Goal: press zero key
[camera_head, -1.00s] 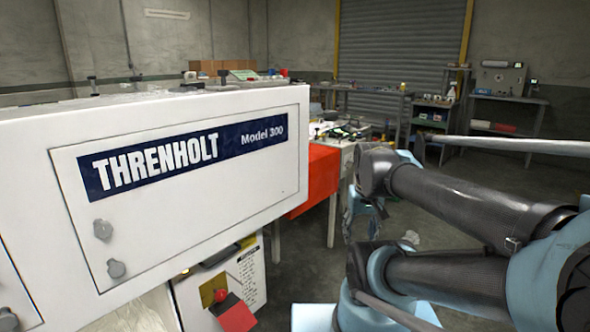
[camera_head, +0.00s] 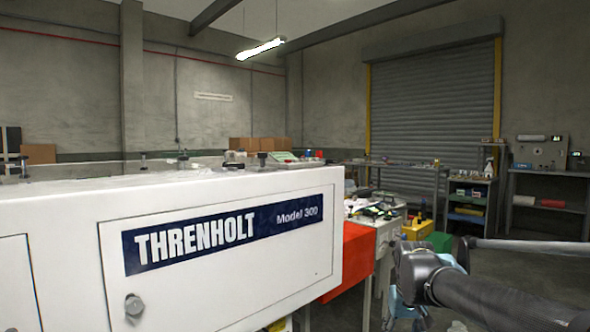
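No zero key or keypad can be made out in the head view. A large white machine (camera_head: 225,275) with a blue "THRENHOLT Model 300" label (camera_head: 225,232) fills the lower left. Small knobs and a green item (camera_head: 283,156) show along its top, too small to tell as keys. My arm's dark links show at the lower right. My gripper itself cannot be made out in this view.
A red panel (camera_head: 345,262) juts from the machine's right end, beside a cluttered bench (camera_head: 378,215). A shelf unit (camera_head: 468,205) and a rear table (camera_head: 548,175) stand at the right back. Some floor is open at the right.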

